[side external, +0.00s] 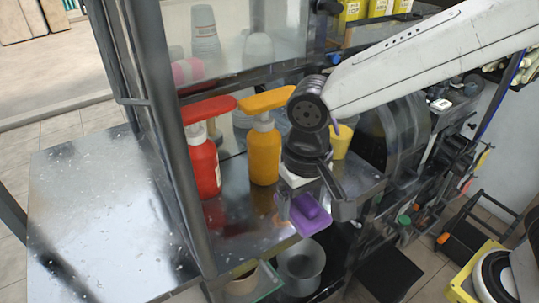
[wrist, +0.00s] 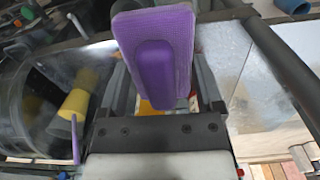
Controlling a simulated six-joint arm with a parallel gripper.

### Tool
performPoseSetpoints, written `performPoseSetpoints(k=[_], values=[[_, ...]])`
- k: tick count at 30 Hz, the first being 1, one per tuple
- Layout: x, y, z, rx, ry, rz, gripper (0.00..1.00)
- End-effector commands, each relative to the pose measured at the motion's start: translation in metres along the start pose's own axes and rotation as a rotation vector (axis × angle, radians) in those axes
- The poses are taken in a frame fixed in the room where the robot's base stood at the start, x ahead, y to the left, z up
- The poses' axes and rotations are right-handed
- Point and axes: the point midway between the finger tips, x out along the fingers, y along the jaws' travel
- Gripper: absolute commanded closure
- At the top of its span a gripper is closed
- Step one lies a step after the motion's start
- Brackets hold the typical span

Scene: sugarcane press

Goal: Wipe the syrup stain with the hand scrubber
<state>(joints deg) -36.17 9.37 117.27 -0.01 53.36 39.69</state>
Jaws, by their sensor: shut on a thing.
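The purple hand scrubber (side external: 308,216) is between the fingers of my gripper (side external: 311,193), which is shut on it. In the side view the scrubber hangs pad outward near the front edge of the metal counter (side external: 225,237); I cannot tell whether it touches the counter. In the wrist view the scrubber (wrist: 154,55) fills the top middle, its raised handle lying between the two fingers of my gripper (wrist: 160,88). I cannot make out the syrup stain for sure; dark reddish patches on the counter may be reflections of the bottles.
A red pump bottle (side external: 204,168) and a yellow pump bottle (side external: 264,152) stand on the counter left of my gripper. A yellow cup (side external: 340,142) stands behind it. A grey post (side external: 178,140) rises at left. A grey pot (side external: 301,268) sits below the counter edge.

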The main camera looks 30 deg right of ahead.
Motion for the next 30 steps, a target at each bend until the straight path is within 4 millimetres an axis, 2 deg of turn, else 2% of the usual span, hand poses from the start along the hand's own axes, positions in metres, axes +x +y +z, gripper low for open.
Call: performPoseSetpoints(k=[5,18,24,30], values=[[0.007,-0.001,-0.014,0.002,-0.001,0.001,0.63],[0.041,0.003,-0.075,0.002,-0.001,0.001,0.63],[0.049,0.005,-0.087,0.001,0.0,0.0,0.63],[0.051,0.005,-0.087,0.0,0.0,0.0,0.63]])
